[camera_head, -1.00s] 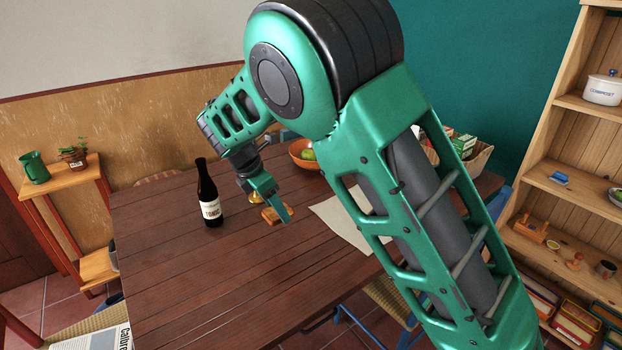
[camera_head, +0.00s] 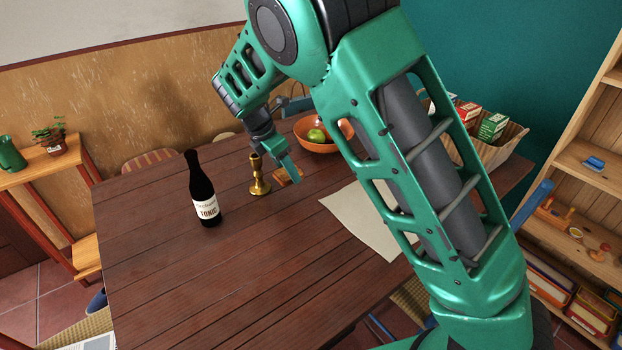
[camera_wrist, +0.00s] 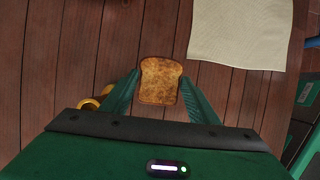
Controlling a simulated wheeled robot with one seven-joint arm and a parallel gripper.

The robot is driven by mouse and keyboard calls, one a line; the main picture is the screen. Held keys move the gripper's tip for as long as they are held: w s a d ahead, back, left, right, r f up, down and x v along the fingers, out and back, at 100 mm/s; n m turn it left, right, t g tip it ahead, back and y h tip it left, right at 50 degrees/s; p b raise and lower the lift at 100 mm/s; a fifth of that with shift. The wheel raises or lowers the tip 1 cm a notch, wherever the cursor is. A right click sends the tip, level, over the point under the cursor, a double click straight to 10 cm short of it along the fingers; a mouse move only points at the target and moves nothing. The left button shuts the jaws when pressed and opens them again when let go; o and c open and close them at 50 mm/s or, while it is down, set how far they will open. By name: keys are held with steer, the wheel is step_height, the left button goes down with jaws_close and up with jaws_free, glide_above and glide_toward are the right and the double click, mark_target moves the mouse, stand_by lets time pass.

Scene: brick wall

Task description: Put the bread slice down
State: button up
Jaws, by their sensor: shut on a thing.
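The bread slice (camera_wrist: 160,81) is toasted brown and sits between the two green fingers of my gripper (camera_wrist: 160,97) in the wrist view. My gripper is shut on it, holding it by its left and right edges. In the head view my gripper (camera_head: 285,176) and the bread slice (camera_head: 290,174) are over the dark wooden table (camera_head: 200,270), just right of the brass candlestick. I cannot tell how far the slice is above the wood.
A brass candlestick (camera_head: 258,180) and a tonic bottle (camera_head: 203,192) stand left of my gripper. A bowl with green fruit (camera_head: 322,136) is behind, right. A pale cloth (camera_head: 372,222) lies to the right. A basket with boxes (camera_head: 490,140) stands farther right. The table's front is clear.

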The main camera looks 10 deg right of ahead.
glide_above(312, 188)
steer(key=a, duration=0.1)
steer(key=f, duration=0.4)
steer(key=shift+s+a+f, duration=0.2)
steer(key=shift+f, duration=2.05)
steer(key=o, duration=1.1)
steer(key=v, duration=1.2)
steer(key=shift+d, duration=0.1)
